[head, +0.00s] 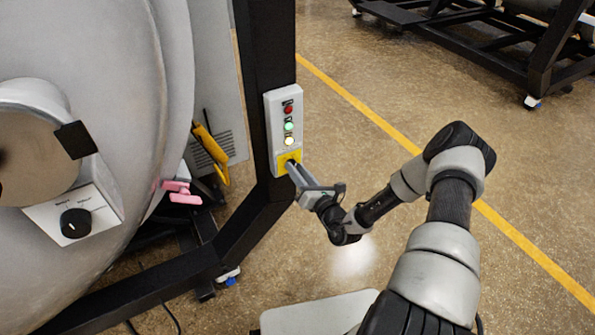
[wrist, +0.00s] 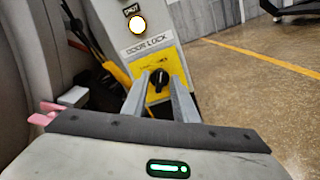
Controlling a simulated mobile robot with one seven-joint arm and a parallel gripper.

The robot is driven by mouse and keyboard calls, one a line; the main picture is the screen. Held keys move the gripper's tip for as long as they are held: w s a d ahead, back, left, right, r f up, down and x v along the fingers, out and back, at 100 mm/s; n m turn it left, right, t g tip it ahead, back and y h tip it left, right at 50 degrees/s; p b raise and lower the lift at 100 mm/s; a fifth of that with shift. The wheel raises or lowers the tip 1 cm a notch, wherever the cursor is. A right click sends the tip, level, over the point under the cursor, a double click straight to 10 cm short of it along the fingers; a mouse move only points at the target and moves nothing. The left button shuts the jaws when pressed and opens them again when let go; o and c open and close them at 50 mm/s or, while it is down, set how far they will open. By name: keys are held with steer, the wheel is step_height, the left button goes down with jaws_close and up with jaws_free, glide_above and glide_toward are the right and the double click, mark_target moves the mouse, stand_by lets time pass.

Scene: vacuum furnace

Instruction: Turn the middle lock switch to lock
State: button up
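The lock switch (wrist: 158,82) is a black knob on a yellow plate (wrist: 146,64) under the label "DOOR LOCK", in the wrist view. Its pointer looks roughly upright. My gripper (wrist: 160,86) has its two grey fingers apart, one on each side of the knob. Yellow seems to show between the fingers and the knob, so I see no clear contact. In the head view my gripper (head: 293,166) reaches the yellow plate (head: 285,159) at the bottom of the control box (head: 271,112). The knob is hidden there.
Red (head: 288,109), green (head: 289,126) and lit white (head: 289,141) buttons sit above the plate. The box is on a black post (head: 264,50). The furnace door (head: 110,60) with another black knob (head: 75,223) and a pink part (head: 181,193) are left. Open floor is right.

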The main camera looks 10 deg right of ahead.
jaws_close()
steer(key=shift+n, duration=0.3)
steer(key=n+p, duration=0.2)
steer(key=n, duration=0.3)
steer(key=n+p, duration=0.3)
steer(key=n, duration=0.3)
steer(key=shift+s+a, duration=0.15)
steer(key=shift+f+n, duration=0.1)
steer(key=shift+n, duration=0.2)
steer(key=shift+o, duration=0.7)
jaws_free()
